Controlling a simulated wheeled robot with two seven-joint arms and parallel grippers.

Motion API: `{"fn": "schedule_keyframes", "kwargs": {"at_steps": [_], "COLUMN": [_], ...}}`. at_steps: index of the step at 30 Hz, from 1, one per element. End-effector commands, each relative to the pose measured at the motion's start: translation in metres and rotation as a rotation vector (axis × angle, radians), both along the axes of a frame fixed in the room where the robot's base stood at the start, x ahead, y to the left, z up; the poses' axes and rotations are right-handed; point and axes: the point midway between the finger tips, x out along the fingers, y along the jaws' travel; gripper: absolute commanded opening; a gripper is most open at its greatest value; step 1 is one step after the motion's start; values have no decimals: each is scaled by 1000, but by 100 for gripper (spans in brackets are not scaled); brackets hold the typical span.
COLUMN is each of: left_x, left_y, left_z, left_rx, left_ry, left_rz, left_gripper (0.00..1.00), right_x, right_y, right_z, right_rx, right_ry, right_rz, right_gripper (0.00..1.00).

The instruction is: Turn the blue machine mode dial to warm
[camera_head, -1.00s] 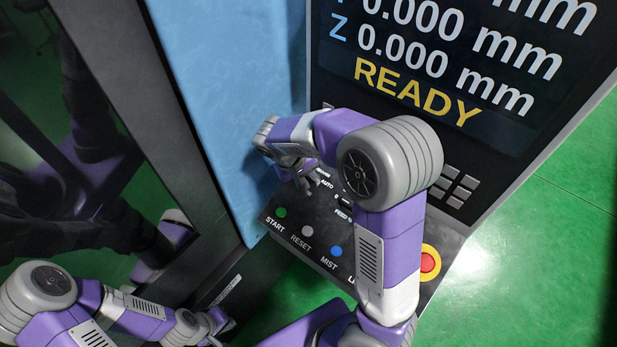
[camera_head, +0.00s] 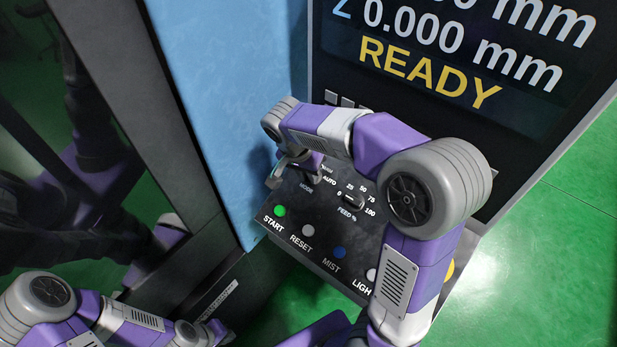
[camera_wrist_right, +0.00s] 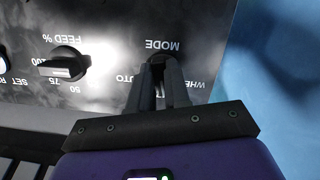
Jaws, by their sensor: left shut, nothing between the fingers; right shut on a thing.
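The mode dial (camera_wrist_right: 157,62) is a small dark knob on the control panel of the blue machine, by the MODE label. In the right wrist view my right gripper (camera_wrist_right: 158,72) has its two fingers closed around it, hiding most of it. In the head view my right gripper (camera_head: 313,178) reaches down to the dial at the panel's left side. The AUTO label shows beside it; another label is partly covered, and the dial's pointer direction cannot be read. My left gripper (camera_head: 222,330) is shut and empty at the bottom left, away from the panel.
A black FEED % knob (camera_head: 352,203) sits right of the mode dial. START (camera_head: 279,211), RESET (camera_head: 307,230) and MIST (camera_head: 340,252) buttons line the front edge. The screen (camera_head: 450,60) reading READY rises behind.

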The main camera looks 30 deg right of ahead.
Motion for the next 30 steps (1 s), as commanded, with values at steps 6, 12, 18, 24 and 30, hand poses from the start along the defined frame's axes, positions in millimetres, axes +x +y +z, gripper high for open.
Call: {"fn": "schedule_keyframes", "kwargs": {"at_steps": [6,12,18,24,30], "left_x": [0,0,0,0,0], "left_y": [0,0,0,0,0], "left_z": [-21,-35,-47,-54,-57], "left_rx": [0,0,0,0,0], "left_ry": [0,0,0,0,0], "left_rz": [0,0,0,0,0], "left_gripper": [0,0,0,0,0], "right_x": [1,2,2,3,3], "right_y": [0,1,1,1,1], "right_z": [-3,-3,-2,-1,0], "right_rx": [34,62,83,97,104], "right_ry": [-83,-151,-202,-237,-253], "right_rz": [-186,-341,-465,-544,-582], "right_gripper": [0,0,0,0,0]}}
